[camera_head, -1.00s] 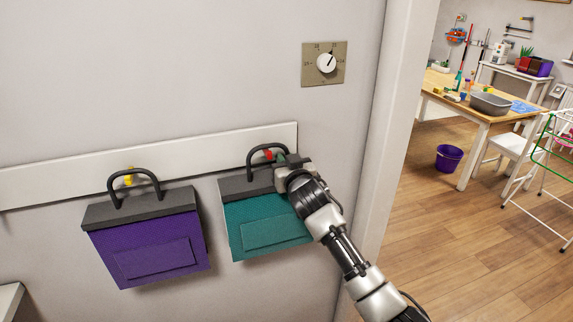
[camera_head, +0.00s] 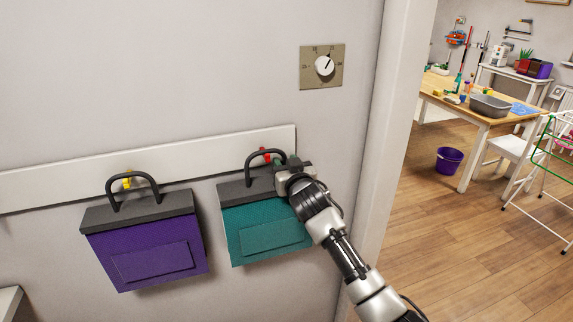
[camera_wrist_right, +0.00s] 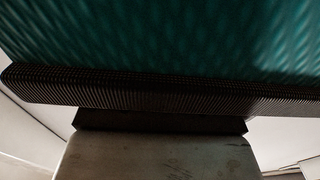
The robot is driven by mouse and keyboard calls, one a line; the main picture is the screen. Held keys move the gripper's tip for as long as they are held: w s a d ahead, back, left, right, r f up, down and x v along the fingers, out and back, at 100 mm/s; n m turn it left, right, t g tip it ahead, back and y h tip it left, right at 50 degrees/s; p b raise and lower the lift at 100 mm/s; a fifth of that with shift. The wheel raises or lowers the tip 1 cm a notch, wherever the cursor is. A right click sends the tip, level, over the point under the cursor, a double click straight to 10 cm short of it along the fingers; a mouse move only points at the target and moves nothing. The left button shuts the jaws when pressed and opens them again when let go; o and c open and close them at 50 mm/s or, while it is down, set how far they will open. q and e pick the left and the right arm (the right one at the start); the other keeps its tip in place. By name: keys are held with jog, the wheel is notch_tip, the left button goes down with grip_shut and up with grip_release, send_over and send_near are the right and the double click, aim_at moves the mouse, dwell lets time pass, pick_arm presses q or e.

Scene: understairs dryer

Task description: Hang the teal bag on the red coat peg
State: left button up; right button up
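The teal bag (camera_head: 265,232), with a dark grey top and a black arched handle (camera_head: 252,160), hangs against the wall in the head view. The red peg (camera_head: 265,154) shows at the top of the handle arch, on the white rail. The handle appears to lie over or just at the peg; the exact contact is hidden. My right gripper (camera_head: 293,166) is at the right side of the handle and covers its right leg. Whether its fingers still clamp the handle is unclear. The right wrist view shows the teal bag (camera_wrist_right: 160,40) close up. My left gripper is not in view.
A purple bag (camera_head: 148,250) hangs to the left on a yellow peg (camera_head: 127,181). The white rail (camera_head: 210,155) ends near my right gripper. A dial (camera_head: 323,66) is on the wall above. A white door frame (camera_head: 385,120) stands to the right.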

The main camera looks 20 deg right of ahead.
jog(key=shift+a, duration=0.25)
jog(key=shift+f, duration=0.15)
